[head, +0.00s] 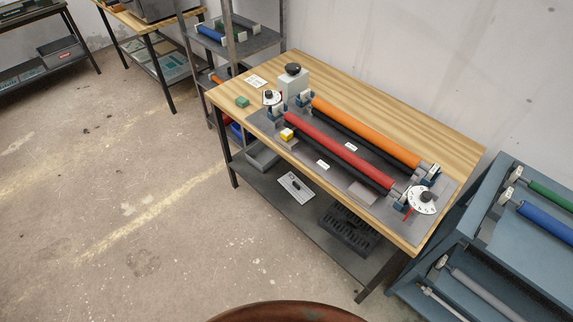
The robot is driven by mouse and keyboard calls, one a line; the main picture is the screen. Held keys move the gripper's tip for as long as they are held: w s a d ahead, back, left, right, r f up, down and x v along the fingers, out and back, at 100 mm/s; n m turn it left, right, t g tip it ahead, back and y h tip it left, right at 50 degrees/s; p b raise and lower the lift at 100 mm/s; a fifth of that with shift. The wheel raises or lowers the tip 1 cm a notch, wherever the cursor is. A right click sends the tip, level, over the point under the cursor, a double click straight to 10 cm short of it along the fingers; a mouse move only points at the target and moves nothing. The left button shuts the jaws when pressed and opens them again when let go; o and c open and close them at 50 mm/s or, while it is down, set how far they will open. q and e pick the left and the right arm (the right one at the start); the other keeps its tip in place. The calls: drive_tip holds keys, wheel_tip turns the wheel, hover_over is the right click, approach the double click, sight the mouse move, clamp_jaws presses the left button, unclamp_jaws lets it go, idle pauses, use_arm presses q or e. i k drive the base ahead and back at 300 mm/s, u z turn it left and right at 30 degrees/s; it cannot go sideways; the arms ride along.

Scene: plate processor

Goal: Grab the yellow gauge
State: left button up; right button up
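The yellow gauge (287,134) is a small yellow block with a pale part. It sits at the near left end of the grey plate machine (362,191) on the wooden table, beside the left end of the red roller (335,147). Neither of my grippers shows in the head view.
An orange roller (365,132) lies behind the red one, with white dials (421,203) at the machine's ends. A green block (242,101) lies on the wooden table (440,140) at left. A blue-grey rack (480,250) stands at right. The floor (120,200) at left is open.

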sight(286, 134)
drive_tip(key=z, duration=1.55)
drive_tip(key=k, duration=0.1)
drive_tip(key=u, duration=2.9)
drive_tip(key=i, duration=1.2)
drive_tip(key=z, duration=0.5)
